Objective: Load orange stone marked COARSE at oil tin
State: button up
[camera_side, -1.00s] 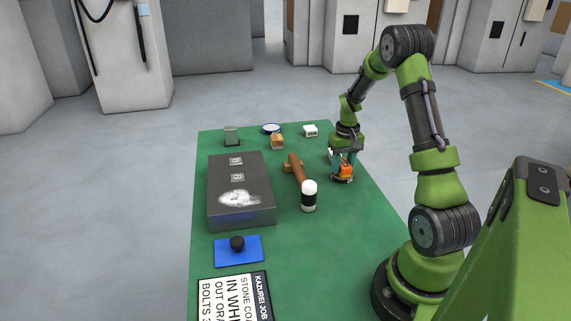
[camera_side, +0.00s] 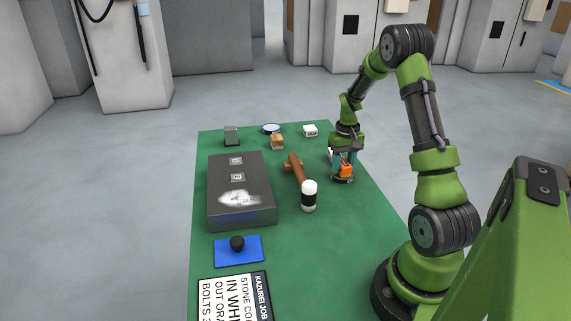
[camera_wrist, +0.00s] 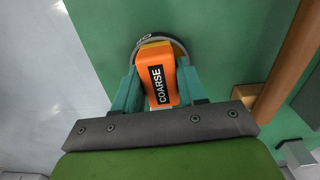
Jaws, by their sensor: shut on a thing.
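The orange stone marked COARSE (camera_wrist: 160,75) is between the two teal fingers of my gripper (camera_wrist: 153,88), which is shut on it. The label faces the wrist camera. In the side view, my gripper (camera_side: 343,162) points down at the right of the green table, with the orange stone (camera_side: 345,170) low between its fingers. A round tin with a grey rim (camera_wrist: 140,43) and a yellowish inside lies at the stone's far end in the wrist view. In the side view its rim (camera_side: 342,181) shows just beneath the stone. I cannot tell whether the stone touches its bottom.
A mallet (camera_side: 297,172) lies left of my gripper, with a dark grey box (camera_side: 226,172) beyond it. A white block (camera_side: 310,131), a wooden block (camera_side: 277,142) and a blue-rimmed dish (camera_side: 270,128) stand at the back. A blue plate (camera_side: 222,252) and a sign (camera_side: 228,298) lie in front.

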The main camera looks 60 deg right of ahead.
aim_at(343, 162)
jog(key=shift+r, duration=3.35)
jog(key=w+a+r+n, duration=0.3)
jog(key=w+a, duration=0.3)
jog(key=a, duration=0.2)
jog(key=a+r+n, duration=0.2)
jog(key=a+r, duration=0.1)
jog(key=a, duration=0.8)
jog(key=a+r+n, duration=0.3)
jog(key=a, duration=0.9)
jog(key=shift+w+r, duration=0.2)
jog(key=shift+r, duration=0.2)
